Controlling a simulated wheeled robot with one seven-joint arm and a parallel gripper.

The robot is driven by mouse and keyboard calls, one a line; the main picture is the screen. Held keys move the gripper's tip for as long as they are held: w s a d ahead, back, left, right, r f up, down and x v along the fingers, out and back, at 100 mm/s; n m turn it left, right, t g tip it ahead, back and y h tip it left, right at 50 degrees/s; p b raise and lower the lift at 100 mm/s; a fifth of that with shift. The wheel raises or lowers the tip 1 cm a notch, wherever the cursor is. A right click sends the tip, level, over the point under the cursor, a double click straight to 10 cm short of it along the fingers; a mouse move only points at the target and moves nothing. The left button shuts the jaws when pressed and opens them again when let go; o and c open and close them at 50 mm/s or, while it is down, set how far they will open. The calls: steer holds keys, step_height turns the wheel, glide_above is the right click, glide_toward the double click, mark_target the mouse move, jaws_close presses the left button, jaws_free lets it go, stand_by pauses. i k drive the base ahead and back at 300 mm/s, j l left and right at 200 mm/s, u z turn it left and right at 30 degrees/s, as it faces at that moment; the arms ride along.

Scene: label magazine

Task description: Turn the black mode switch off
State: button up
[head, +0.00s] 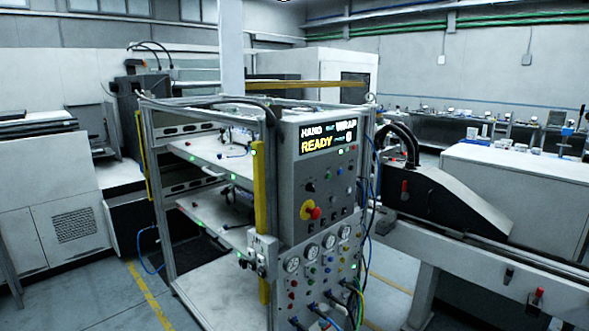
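The grey control panel (326,170) stands on the front corner of an open metal frame, near the middle of the head view. Its display (328,138) reads READY in yellow under a smaller white line. A small black knob (310,187) sits below the display, above a red emergency button (313,213) on a yellow base. Other small dark controls are beside it, so I cannot tell for sure which is the black mode switch, or its position. My gripper is not in view.
Gauges (292,264), small buttons and cables fill the lower panel. A yellow guard post (260,190) stands just left of the panel. A conveyor (470,245) with a black machine (445,195) extends right. Grey floor (105,300) is open at the front left.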

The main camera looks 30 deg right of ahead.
mark_target(309, 187)
steer(key=i+l, duration=0.15)
steer(key=l, duration=0.15)
steer(key=i+l+u, duration=0.15)
steer(key=l, duration=0.15)
steer(key=i+l, duration=0.1)
steer(key=l, duration=0.25)
steer(key=i+l+u, duration=0.1)
steer(key=l, duration=0.2)
steer(key=i+l+u, duration=0.1)
steer(key=l, duration=0.25)
steer(key=i, duration=0.05)
